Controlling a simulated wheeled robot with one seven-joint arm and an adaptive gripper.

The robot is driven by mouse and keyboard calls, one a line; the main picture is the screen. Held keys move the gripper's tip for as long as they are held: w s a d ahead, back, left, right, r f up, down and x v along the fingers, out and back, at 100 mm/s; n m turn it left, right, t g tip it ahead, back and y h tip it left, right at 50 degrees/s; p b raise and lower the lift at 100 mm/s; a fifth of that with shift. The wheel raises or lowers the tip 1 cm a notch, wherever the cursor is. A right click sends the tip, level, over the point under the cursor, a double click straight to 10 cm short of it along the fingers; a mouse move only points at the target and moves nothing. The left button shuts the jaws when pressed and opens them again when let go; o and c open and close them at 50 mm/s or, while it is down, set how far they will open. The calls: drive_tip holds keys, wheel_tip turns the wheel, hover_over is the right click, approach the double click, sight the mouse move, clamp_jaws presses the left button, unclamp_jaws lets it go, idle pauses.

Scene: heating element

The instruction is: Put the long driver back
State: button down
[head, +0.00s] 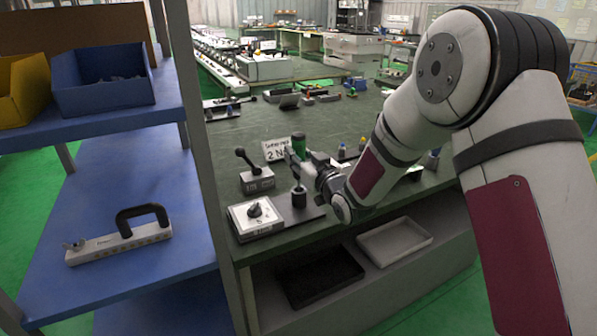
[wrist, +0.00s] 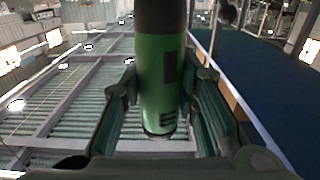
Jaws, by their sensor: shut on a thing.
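The long driver has a green body and a black upper part. It stands upright between the fingers of my gripper (wrist: 165,105) in the wrist view, where the driver (wrist: 163,75) fills the middle. In the head view, the driver's green top (head: 298,142) shows above my gripper (head: 298,164), at the left end of my arm over the bench. A black cylindrical holder (head: 299,198) stands on a dark plate just below my gripper. I cannot tell whether the driver touches it, since my gripper covers the part between.
A white box with a black knob (head: 255,218) sits at the bench's front corner. A small lever box (head: 256,178) and a setpoint sign (head: 275,150) stand behind it. A blue shelf (head: 120,185) is at left. Two trays (head: 395,240) lie under the bench.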

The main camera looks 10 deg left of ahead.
drive_tip(key=shift+f, duration=1.85)
drive_tip(key=shift+f, duration=0.2)
drive_tip(key=c, duration=1.2)
unclamp_jaws()
drive_tip(key=shift+f, duration=0.1)
drive_tip(key=shift+c, duration=0.2)
drive_tip(key=shift+r, duration=0.3)
drive_tip(key=v, duration=1.2)
